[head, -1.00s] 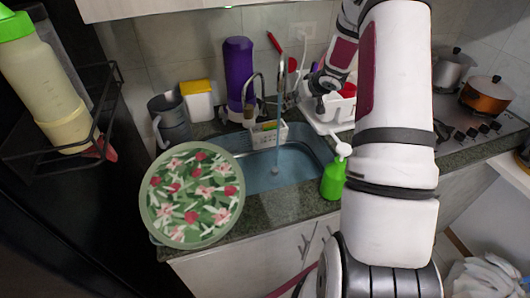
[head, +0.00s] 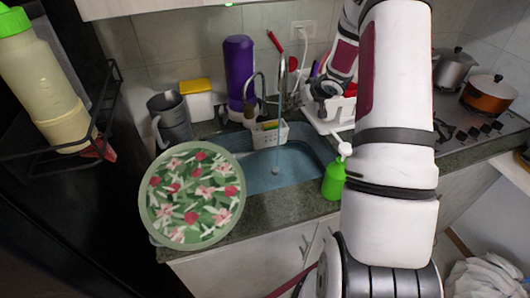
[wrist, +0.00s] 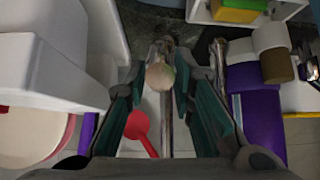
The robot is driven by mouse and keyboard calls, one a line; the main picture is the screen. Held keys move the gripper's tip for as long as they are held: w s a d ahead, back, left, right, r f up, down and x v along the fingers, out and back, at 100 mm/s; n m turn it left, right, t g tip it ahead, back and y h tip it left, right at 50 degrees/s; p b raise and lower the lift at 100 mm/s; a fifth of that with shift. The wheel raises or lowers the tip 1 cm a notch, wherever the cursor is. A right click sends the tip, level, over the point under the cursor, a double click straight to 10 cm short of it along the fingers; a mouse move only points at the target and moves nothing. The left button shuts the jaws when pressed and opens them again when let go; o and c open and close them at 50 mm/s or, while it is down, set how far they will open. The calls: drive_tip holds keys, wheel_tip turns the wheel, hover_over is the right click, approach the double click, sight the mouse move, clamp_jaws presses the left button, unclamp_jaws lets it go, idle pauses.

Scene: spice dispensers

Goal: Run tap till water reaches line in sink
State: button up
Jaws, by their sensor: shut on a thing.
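The tap (head: 262,84) has a curved metal spout over the sink, and a thin stream of water (head: 279,150) falls from it. The sink (head: 318,146) is blue-grey inside and appears to hold some water; I cannot make out a line on its wall. My gripper (head: 322,92) is at the back of the sink, right of the spout. In the wrist view, my gripper (wrist: 165,92) has its fingers on both sides of a round beige knob (wrist: 160,75), apparently the tap's handle, and is shut on it. The fingertips' exact contact is hard to see in the head view.
A floral round tray (head: 193,195) covers the counter left of the sink. A green soap bottle (head: 333,182) stands at the front right rim. A white rack (head: 320,123), a sponge caddy (head: 262,137) and a purple bottle (head: 239,72) crowd the back. Pots (head: 489,94) stand on the stove.

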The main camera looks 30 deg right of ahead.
drive_tip(key=shift+s+f, duration=0.15)
drive_tip(key=shift+f, duration=0.15)
drive_tip(key=shift+s+f, duration=0.25)
drive_tip(key=shift+f, duration=0.3)
drive_tip(key=o, duration=1)
drive_tip(key=shift+r, duration=0.1)
drive_tip(key=p+v, duration=0.5)
drive_tip(key=v, duration=0.2)
drive_tip(key=shift+w+a, duration=0.1)
